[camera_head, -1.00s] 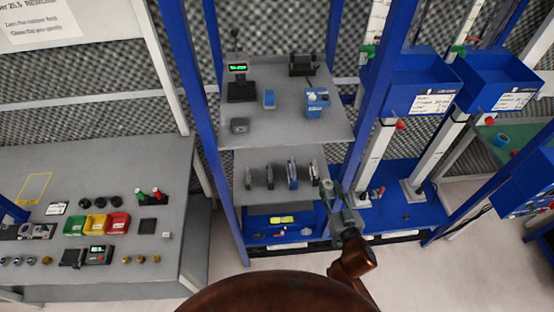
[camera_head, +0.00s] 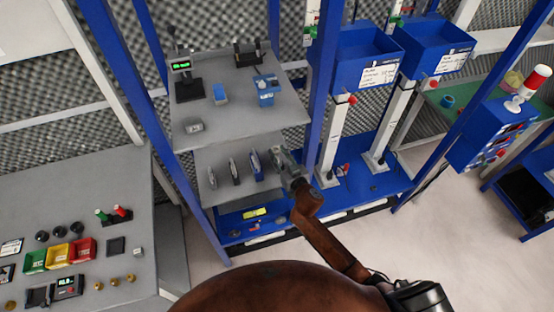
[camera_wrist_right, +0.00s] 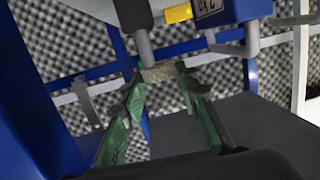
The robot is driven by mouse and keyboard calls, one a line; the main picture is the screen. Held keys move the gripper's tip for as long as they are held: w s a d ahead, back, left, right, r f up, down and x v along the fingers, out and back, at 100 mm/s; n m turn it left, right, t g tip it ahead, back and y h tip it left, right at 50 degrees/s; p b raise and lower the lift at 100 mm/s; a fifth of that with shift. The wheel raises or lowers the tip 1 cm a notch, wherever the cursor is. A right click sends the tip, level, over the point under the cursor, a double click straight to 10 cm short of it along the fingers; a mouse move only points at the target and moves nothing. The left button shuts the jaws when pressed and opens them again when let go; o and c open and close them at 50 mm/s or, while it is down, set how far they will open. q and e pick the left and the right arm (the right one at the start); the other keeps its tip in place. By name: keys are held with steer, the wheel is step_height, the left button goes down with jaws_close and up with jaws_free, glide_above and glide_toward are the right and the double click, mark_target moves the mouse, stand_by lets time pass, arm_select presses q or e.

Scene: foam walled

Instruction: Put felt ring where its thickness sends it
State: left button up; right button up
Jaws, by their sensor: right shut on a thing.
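My right gripper (camera_head: 281,158) is at the right end of the lower grey shelf, beside a row of upright dark tools (camera_head: 234,172). In the right wrist view its green fingers (camera_wrist_right: 157,76) are closed on a small tan-grey piece (camera_wrist_right: 158,71) just below a grey rod. I cannot tell whether this piece is the felt ring. Two blue bins with white labels, a left one (camera_head: 370,45) and a right one (camera_head: 437,45), stand on white posts to the right; the label text is unreadable. My left gripper is out of view.
The upper shelf (camera_head: 235,125) holds a device with a green display (camera_head: 183,82) and blue items (camera_head: 265,88). Blue uprights flank the shelves. A grey bench (camera_head: 80,210) with coloured trays is at left. A signal lamp (camera_head: 527,90) stands at right. The floor (camera_head: 410,220) is clear.

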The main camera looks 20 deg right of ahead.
mark_target(281, 163)
steer(key=shift+w+f, duration=0.2)
steer(key=shift+f, duration=0.15)
steer(key=shift+s+a+f+b, duration=0.15)
steer(key=shift+f+b, duration=0.4)
steer(key=shift+f, duration=1.3)
steer(key=c, duration=0.3)
steer(key=o, duration=0.9)
steer(key=shift+f, duration=0.1)
steer(key=shift+c, duration=0.2)
steer(key=o, duration=0.3)
steer(key=shift+o, duration=0.3)
steer(key=shift+r, duration=0.3)
